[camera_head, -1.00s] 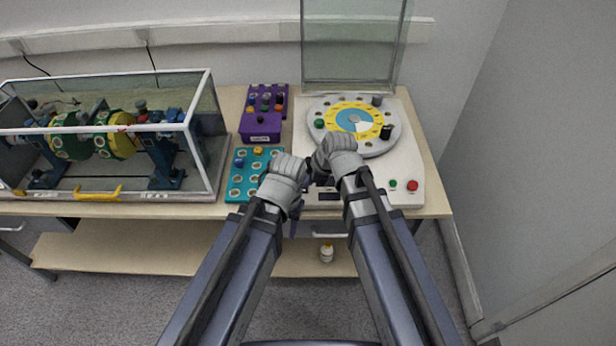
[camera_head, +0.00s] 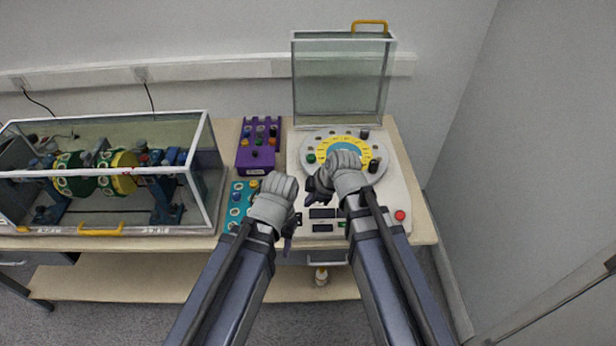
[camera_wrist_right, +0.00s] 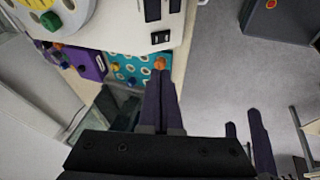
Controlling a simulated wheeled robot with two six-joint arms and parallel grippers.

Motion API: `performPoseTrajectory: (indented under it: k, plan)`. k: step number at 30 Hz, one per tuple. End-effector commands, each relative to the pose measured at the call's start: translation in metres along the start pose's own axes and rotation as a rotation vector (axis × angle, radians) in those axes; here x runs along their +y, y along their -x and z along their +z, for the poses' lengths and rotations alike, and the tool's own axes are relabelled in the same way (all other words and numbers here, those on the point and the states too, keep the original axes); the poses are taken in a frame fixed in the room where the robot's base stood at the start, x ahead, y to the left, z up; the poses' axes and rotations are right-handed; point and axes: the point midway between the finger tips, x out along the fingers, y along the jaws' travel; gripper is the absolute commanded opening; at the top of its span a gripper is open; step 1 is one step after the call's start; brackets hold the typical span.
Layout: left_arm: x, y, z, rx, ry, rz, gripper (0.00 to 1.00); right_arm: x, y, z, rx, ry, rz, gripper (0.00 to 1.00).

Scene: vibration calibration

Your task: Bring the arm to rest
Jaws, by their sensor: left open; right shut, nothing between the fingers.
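In the head view my left gripper (camera_head: 292,232) hangs over the bench's front part, beside a teal block with holes (camera_head: 242,204), and partly hides that block. Its two fingers show apart and empty in the right wrist view (camera_wrist_right: 246,138). My right gripper (camera_head: 313,190) is over the white machine (camera_head: 398,198), in front of its round dial (camera_head: 347,148). In the right wrist view its fingers (camera_wrist_right: 160,95) are together with nothing between them. Both arms reach forward, with the hands close together. I cannot tell whether either gripper touches anything.
A glass-covered rig (camera_head: 100,229) stands at the left. A purple box (camera_head: 257,158) stands between it and the white machine. The machine's clear lid (camera_head: 341,80) stands upright behind the dial. A red button (camera_head: 400,215) is at the machine's front right. A small bottle (camera_head: 321,277) stands below the bench.

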Motion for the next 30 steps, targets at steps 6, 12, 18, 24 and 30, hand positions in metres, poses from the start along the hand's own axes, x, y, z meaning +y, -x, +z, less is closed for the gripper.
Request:
performPoseTrajectory:
  k: [6,12,18,24,30]
  plan:
    - [0.0,0.0,0.0,0.0,0.0,0.0,0.5,-0.003,0.0,0.0,-0.004,-0.012,-0.005,0.0]
    - [0.001,-0.006,0.0,0.0,0.0,0.0,0.5,-0.038,-0.004,0.005,-0.098,-0.252,-0.076,0.0]
    - [0.001,-0.013,-0.001,0.0,0.001,0.0,0.5,-0.088,-0.001,0.021,-0.305,-0.659,-0.113,0.0]
    - [0.002,-0.017,-0.001,0.0,0.001,0.0,0.5,-0.121,0.008,0.035,-0.482,-0.977,-0.061,0.0]
    - [0.002,-0.018,-0.001,0.0,0.001,0.0,0.5,-0.133,0.014,0.041,-0.562,-1.125,-0.012,0.0]
